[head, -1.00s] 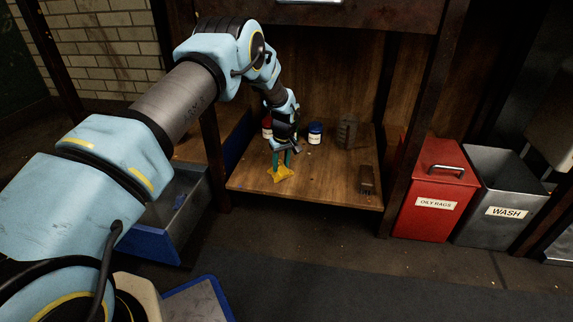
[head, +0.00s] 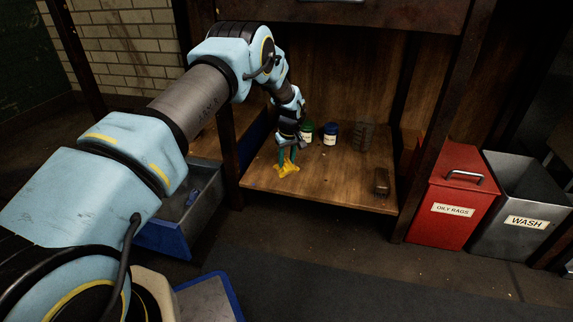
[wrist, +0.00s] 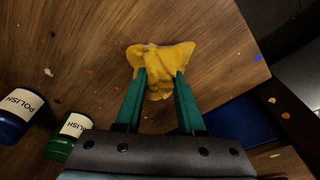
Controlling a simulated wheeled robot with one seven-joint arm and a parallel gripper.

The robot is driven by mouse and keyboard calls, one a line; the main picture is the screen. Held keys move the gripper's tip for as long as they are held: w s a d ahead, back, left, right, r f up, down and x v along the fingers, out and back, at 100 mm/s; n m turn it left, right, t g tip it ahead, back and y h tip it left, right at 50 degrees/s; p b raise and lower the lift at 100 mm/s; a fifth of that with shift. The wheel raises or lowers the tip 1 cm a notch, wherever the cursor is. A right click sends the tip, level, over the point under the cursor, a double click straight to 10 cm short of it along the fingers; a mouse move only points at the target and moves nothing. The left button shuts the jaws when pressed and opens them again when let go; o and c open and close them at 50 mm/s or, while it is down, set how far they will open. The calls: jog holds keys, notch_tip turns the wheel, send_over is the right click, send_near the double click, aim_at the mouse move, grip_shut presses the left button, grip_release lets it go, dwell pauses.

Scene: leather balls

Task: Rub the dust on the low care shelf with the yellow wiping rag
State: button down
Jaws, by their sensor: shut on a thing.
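My gripper (head: 287,156) reaches down over the low wooden shelf (head: 330,185), near its left front. Its green fingers are shut on the yellow rag (head: 286,169), which spreads out at the shelf's surface. In the wrist view the rag (wrist: 160,65) is bunched between the two fingertips (wrist: 158,88), and its loose part fans out beyond them. Small pale, orange and dark specks (wrist: 89,71) lie on the wood around it in the wrist view. Whether the rag presses on the wood, and what lies beneath it, I cannot tell.
Behind my gripper stand a green polish jar (head: 306,132) and a blue one (head: 330,133). A wire-like holder (head: 364,136) and a brown brush-like block (head: 381,181) are to the right.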

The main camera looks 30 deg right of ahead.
aim_at(294, 168)
jog(key=shift+s+d, duration=1.25)
jog(key=shift+d, duration=0.1)
jog(key=shift+s+d, duration=2.4)
jog(key=shift+d, duration=0.1)
jog(key=shift+w+a+p, duration=0.3)
jog(key=shift+w+a, duration=0.9)
jog(key=shift+w+a+f, duration=0.1)
jog(key=shift+w+a, duration=1.25)
jog(key=shift+a, duration=0.15)
jog(key=shift+w+a+p, duration=0.55)
jog(key=shift+w+a, duration=0.55)
jog(key=shift+a, duration=0.1)
jog(key=shift+d+r+p, duration=0.1)
jog(key=shift+r+p, duration=1.85)
jog(key=shift+r, duration=1.15)
jog(key=shift+r, duration=0.1)
